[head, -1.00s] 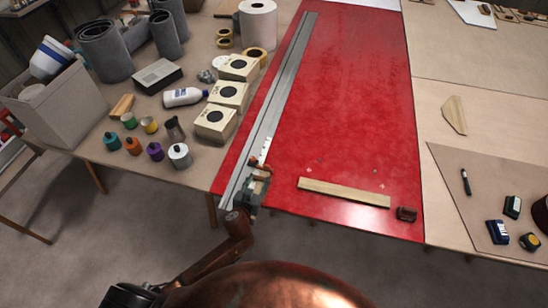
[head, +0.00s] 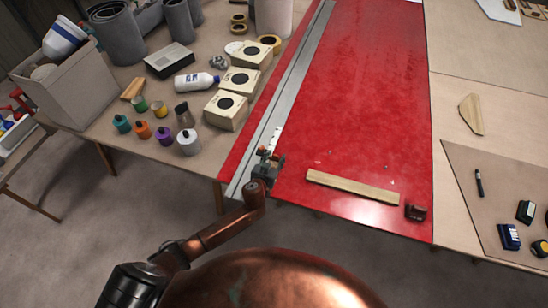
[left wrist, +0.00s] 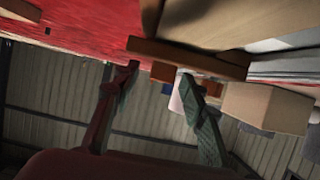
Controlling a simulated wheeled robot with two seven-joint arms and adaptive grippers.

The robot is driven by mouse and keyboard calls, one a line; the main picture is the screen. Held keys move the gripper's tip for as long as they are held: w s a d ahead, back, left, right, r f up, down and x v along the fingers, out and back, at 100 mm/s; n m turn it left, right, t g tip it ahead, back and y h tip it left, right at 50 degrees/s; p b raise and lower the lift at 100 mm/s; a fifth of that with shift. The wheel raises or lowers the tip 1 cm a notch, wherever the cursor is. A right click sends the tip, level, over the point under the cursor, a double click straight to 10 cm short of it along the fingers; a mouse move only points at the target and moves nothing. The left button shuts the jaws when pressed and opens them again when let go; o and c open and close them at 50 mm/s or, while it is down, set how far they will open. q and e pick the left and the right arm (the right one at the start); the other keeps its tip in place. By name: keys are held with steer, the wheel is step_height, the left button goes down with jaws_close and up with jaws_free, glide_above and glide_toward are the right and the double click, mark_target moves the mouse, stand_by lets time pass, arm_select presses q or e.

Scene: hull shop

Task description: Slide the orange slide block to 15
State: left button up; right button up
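A long grey rail (head: 290,92) lies along the left side of the red table, with small white marks near its near end. My left gripper (head: 268,158) is over this near end. Small orange parts (head: 263,151) show at its fingertips; I take them for the slide block, partly hidden by the gripper. In the left wrist view the two fingers (left wrist: 160,76) stand apart. A small orange block (left wrist: 164,72) shows in the gap, and a second orange patch lies behind the right finger. I see no clear contact with either finger. My right gripper is not in view.
A wooden strip (head: 352,187) and a dark red block (head: 415,212) lie on the red table (head: 370,90), right of the gripper. The red table's middle is clear.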

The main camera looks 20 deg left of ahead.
arm_select(q)
jaws_close()
stand_by(0.3)
stand_by(0.3)
